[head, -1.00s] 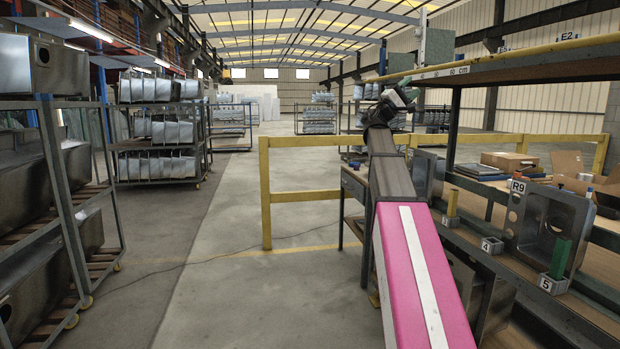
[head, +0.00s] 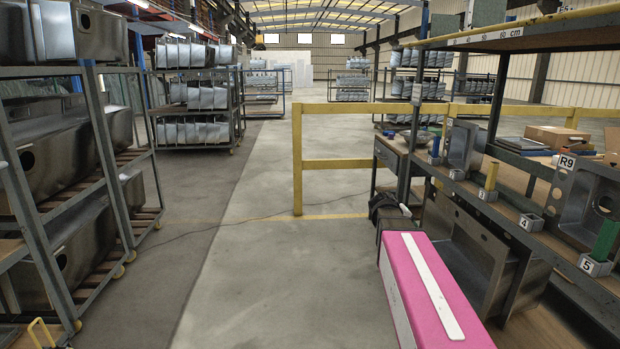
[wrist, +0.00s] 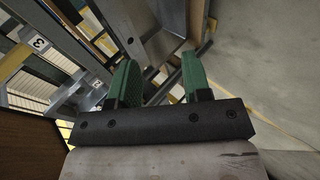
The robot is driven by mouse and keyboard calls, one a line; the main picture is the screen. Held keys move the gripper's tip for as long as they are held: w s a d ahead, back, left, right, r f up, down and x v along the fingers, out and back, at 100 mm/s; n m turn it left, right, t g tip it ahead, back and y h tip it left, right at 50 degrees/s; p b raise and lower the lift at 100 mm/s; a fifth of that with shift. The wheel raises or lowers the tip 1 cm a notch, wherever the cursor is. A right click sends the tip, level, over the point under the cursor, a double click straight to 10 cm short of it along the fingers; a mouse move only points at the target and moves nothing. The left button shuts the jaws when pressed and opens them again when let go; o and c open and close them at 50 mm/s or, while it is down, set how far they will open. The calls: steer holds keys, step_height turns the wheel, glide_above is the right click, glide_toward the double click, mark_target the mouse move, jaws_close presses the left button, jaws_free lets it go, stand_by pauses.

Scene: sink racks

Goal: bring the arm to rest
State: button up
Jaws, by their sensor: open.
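My arm shows in the head view as a pink link with a white stripe, low at the right, with its dark end beyond it beside the rack. My gripper shows in the wrist view (wrist: 160,80), with two green fingers standing apart and nothing between them. In the head view the gripper's fingers cannot be made out clearly. The dark end of the arm is in front of the steel sinks on the lower level of the right rack; whether it touches anything cannot be told.
The right rack holds numbered grey sockets, one with a green post (head: 605,240), and a steel sink marked R9 (head: 583,205). A yellow rail (head: 297,160) stands ahead. A rack of sinks (head: 95,150) lines the left. The floor between (head: 235,270) is clear.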

steer(key=s+a+f+m+g+y, duration=0.1)
steer(key=s+a+f+g+y, duration=0.2)
steer(key=s+a+f+y, duration=0.6)
steer(key=s+a+f, duration=0.7)
steer(key=s+f, duration=0.1)
steer(key=f, duration=0.2)
steer(key=shift+a+f+m+g, duration=0.2)
steer(key=shift+m+g, duration=0.1)
steer(key=shift+m, duration=0.1)
steer(key=shift+s, duration=0.1)
stand_by(0.8)
